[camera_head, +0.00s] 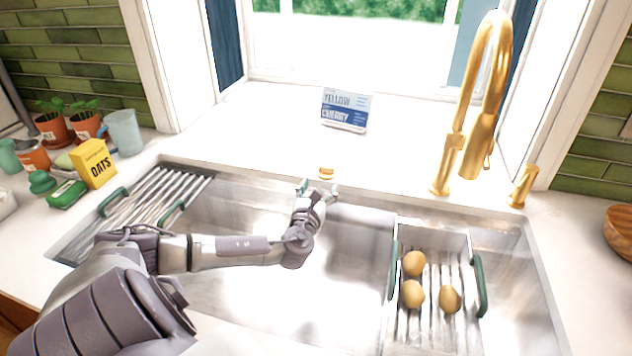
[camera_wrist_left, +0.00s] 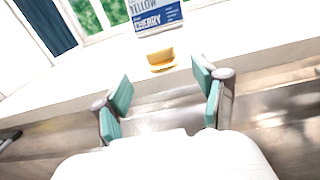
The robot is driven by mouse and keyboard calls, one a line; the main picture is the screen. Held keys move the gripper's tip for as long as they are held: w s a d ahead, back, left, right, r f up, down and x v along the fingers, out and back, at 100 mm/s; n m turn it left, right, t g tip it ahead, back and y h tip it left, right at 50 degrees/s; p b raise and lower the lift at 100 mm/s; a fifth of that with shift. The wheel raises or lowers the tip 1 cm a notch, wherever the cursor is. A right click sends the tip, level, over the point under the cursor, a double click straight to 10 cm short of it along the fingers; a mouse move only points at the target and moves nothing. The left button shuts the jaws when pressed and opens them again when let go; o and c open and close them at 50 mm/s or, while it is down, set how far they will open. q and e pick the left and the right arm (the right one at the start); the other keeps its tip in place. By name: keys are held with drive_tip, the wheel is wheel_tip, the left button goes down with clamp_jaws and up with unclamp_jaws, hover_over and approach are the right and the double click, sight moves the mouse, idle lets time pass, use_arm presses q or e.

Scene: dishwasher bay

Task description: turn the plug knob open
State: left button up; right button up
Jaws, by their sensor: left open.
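The plug knob (camera_head: 326,172) is a small gold knob on the white counter behind the sink's back edge. It also shows in the left wrist view (camera_wrist_left: 161,60), beyond and between my fingertips. My left gripper (camera_head: 318,188) reaches over the sink toward the knob, just in front of it. Its two green-padded fingers (camera_wrist_left: 162,92) are spread apart in the left wrist view, with nothing between them. The fingers look apart from the knob. My right gripper is in neither view.
A gold faucet (camera_head: 483,110) and a gold handle (camera_head: 523,186) stand at the right. A Yellow Cherry sign (camera_head: 345,109) stands behind the knob. The metal sink (camera_head: 347,250) holds a rack (camera_head: 462,325) with several round brownish items. Pots, a mug and an oats box (camera_head: 94,163) stand left.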

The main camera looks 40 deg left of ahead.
use_arm(q)
drive_tip(key=shift+v, duration=1.85)
drive_tip(key=shift+r, duration=0.1)
